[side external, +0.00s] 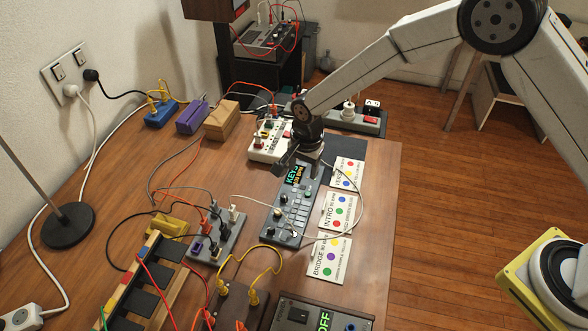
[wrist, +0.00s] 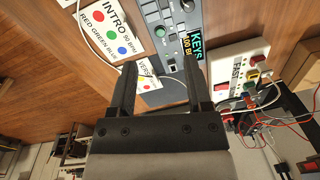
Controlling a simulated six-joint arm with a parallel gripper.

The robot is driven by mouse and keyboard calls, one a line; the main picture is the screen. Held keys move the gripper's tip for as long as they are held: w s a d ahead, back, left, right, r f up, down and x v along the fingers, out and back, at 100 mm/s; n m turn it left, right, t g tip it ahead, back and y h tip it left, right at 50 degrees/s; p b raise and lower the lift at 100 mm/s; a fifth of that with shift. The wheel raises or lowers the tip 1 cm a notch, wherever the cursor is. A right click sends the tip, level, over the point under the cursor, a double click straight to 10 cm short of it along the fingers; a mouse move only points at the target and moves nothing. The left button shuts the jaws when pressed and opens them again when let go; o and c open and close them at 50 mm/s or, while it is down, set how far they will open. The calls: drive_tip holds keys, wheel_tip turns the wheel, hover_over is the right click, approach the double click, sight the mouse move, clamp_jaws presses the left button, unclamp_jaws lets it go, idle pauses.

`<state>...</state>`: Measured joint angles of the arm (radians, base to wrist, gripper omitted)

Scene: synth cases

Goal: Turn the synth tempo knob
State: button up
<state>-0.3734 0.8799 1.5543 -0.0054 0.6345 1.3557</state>
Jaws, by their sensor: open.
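The grey synth (side external: 290,226) lies on the wooden table, with several small knobs and buttons. Its lit display (side external: 295,174) reads KEYS and a BPM value. In the wrist view the synth (wrist: 150,14) is partly cut off at the top, with a green knob (wrist: 161,31) and a dark round knob (wrist: 187,5) on it; I cannot tell which one is the tempo knob. My gripper (side external: 298,168) is over the synth's far end, by the display. In the wrist view my gripper (wrist: 160,64) is open, with nothing between its fingers.
Cards marked VERSE (side external: 348,173), INTRO (side external: 338,212) and BRIDGE (side external: 328,260) lie right of the synth. A white box (side external: 266,147) with cables stands behind it. A grey patch box (side external: 215,237) stands left. A white cable loops around the synth and over the cards.

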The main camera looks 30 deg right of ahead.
sight(278, 211)
drive_tip(key=a+f+m, duration=0.1)
drive_tip(key=a+f, duration=0.1)
drive_tip(key=a+f+m, duration=0.1)
drive_tip(key=a+f, duration=0.1)
drive_tip(key=w+a+f+m, duration=0.1)
drive_tip(key=a+f, duration=0.1)
drive_tip(key=shift+a, duration=0.25)
drive_tip(key=shift+w+f, duration=0.1)
drive_tip(key=shift+f, duration=3.75)
clamp_jaws()
